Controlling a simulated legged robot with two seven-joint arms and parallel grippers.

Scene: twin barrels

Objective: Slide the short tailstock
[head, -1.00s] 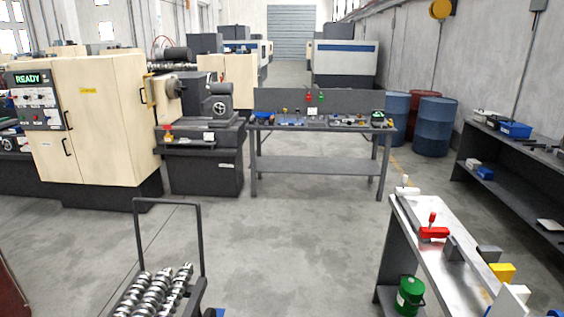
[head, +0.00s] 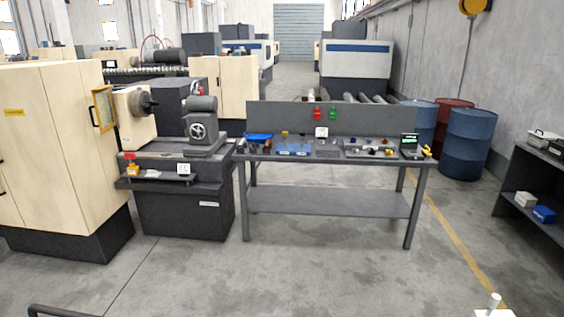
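The short tailstock (head: 201,128) stands on the bed of the lathe (head: 183,200), left of the picture's middle. It is a dark grey block with a round handwheel on its front face. The lathe's headstock and chuck (head: 137,103) are to its left, with a gap between them.
A dark workbench (head: 330,202) with small tools stands right of the lathe. Blue barrels (head: 468,143) and a red barrel (head: 452,113) stand behind it at the right. A dark shelf (head: 535,205) is at the right edge. The floor (head: 290,275) ahead is mostly clear.

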